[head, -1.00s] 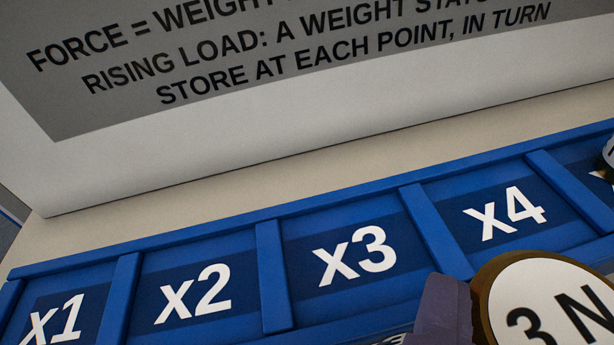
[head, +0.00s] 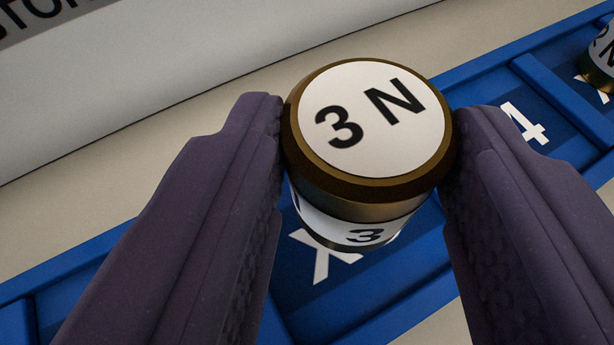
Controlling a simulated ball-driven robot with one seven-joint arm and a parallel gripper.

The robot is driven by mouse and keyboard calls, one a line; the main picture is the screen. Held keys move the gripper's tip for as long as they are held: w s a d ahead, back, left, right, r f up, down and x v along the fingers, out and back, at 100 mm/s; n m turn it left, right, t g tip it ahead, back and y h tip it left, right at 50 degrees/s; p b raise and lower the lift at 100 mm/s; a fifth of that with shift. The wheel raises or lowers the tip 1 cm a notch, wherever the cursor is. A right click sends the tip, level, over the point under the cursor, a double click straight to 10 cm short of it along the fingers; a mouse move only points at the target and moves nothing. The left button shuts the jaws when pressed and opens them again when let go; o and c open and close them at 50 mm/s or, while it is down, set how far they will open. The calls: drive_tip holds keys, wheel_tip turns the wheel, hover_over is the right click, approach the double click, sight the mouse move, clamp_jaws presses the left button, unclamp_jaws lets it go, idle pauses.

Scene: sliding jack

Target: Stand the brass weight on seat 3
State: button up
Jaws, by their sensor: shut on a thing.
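The brass weight (head: 372,130) has a white top marked "3 N" and a white side band marked 3. My gripper (head: 368,165) is shut on it, with one dark purple finger on each side. The weight is roughly upright over the blue rack's compartment just left of the one marked 4. That compartment, seat 3 (head: 318,268), shows part of a white X; its number is hidden behind the weight. I cannot tell whether the weight's base touches the seat or hangs above it.
The blue rack (head: 95,262) runs diagonally from lower left to upper right, with raised dividers. Seat 4 (head: 527,122) looks empty where visible. Another brass weight (head: 601,58) stands beyond it at the right edge. A pale wall panel (head: 130,90) rises behind.

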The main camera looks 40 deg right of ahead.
sight(356, 239)
wheel_tip(356, 239, down, 3)
drive_tip(key=shift+f+b, duration=0.15)
drive_tip(key=shift+b, duration=0.8)
drive_tip(key=shift+r, duration=0.2)
drive_tip(key=o, duration=1.3)
drive_tip(key=shift+f, duration=0.1)
